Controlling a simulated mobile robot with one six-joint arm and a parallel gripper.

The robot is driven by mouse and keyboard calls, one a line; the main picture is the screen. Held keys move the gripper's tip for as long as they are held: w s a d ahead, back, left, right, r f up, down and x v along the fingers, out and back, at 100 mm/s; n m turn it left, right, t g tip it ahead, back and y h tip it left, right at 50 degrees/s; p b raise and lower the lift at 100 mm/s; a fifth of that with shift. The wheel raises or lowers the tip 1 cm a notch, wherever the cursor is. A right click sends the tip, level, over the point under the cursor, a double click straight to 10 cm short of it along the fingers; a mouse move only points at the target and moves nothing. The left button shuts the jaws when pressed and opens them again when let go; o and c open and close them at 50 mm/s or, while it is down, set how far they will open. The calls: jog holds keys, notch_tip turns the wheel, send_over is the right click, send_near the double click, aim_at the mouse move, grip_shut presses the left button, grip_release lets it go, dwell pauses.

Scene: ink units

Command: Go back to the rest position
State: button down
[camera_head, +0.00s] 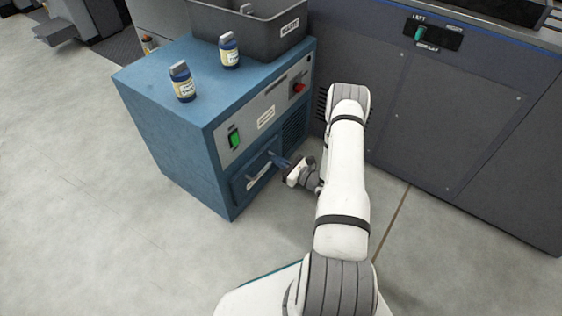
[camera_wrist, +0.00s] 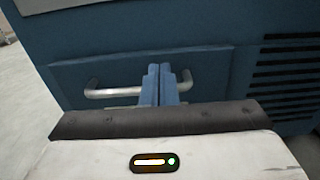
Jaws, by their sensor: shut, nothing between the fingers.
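My gripper (camera_wrist: 160,84) is shut, its two blue fingers together and empty. In the wrist view the fingertips are in front of the metal bar handle (camera_wrist: 110,93) of a drawer (camera_wrist: 215,72) low on the blue cabinet; whether they touch the handle I cannot tell. In the head view my gripper (camera_head: 284,163) is low at the cabinet's front, by the drawer (camera_head: 250,182). The drawer front looks flush with the blue cabinet (camera_head: 175,135). My arm reaches forward and down from the bottom of the picture.
Two labelled bottles (camera_head: 183,84) (camera_head: 229,52) and a dark grey bin (camera_head: 262,30) stand on the cabinet top. The cabinet front has a green switch (camera_head: 234,138) and a red knob (camera_head: 299,87). A large grey machine (camera_head: 440,110) stands at right.

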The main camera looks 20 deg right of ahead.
jog(key=p+v, duration=0.2)
jog(key=v, duration=0.7)
jog(key=shift+s, duration=0.4)
jog(key=s+a+r+n+g+y+p, duration=0.1)
jog(key=a+r+n+g+p, duration=0.35)
jog(key=r, duration=0.75)
jog(key=s+a+r+n+g+y+p, duration=0.15)
jog(key=a+r+n+g+p, duration=0.35)
jog(key=r, duration=0.7)
jog(key=a+r+n+g+y+p, duration=0.1)
jog(key=a+r+n+g+p, duration=0.4)
jog(key=r, duration=0.8)
jog(key=s+r+n+h+p, duration=0.4)
jog(key=s+r+n+p, duration=0.1)
jog(key=r, duration=0.6)
jog(key=s+a+r+n+t+h+p, duration=0.1)
jog(key=s+r+n+h+p, duration=0.3)
jog(key=r, duration=0.7)
jog(key=s+r+n+t+h+p, duration=0.1)
jog(key=s+r+n+h+p, duration=0.4)
jog(key=r, duration=0.7)
jog(key=s+n+p, duration=0.1)
jog(key=s+p, duration=0.1)
jog(key=s, duration=0.1)
jog(key=shift+a, duration=0.4)
